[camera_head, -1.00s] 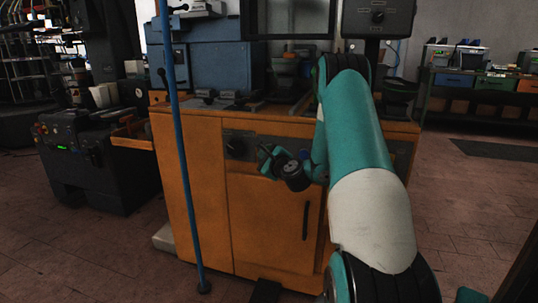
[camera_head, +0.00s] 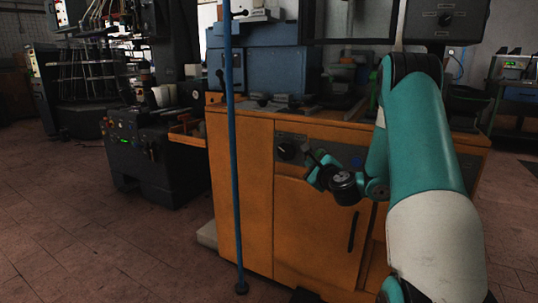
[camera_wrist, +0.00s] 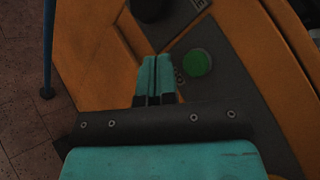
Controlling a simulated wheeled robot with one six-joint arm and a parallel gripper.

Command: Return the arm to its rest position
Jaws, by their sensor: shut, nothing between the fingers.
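My arm, teal and white, reaches in from the right in the head view and bends down in front of the orange cabinet (camera_head: 242,200). My gripper (camera_head: 312,160) is in front of the cabinet's upper panel, near a black rotary knob (camera_head: 287,150). In the wrist view my gripper (camera_wrist: 155,62) shows two teal fingers side by side, shut with nothing between them. A green round button (camera_wrist: 197,63) on a grey panel lies just right of the fingertips. I cannot tell whether the fingers touch the panel.
A blue pole (camera_head: 233,170) stands at the cabinet's left front. A blue machine (camera_head: 255,65) sits on top of the cabinet. A dark machine with coloured buttons (camera_head: 150,150) stands further left. The brick floor (camera_head: 90,240) at the left front is clear.

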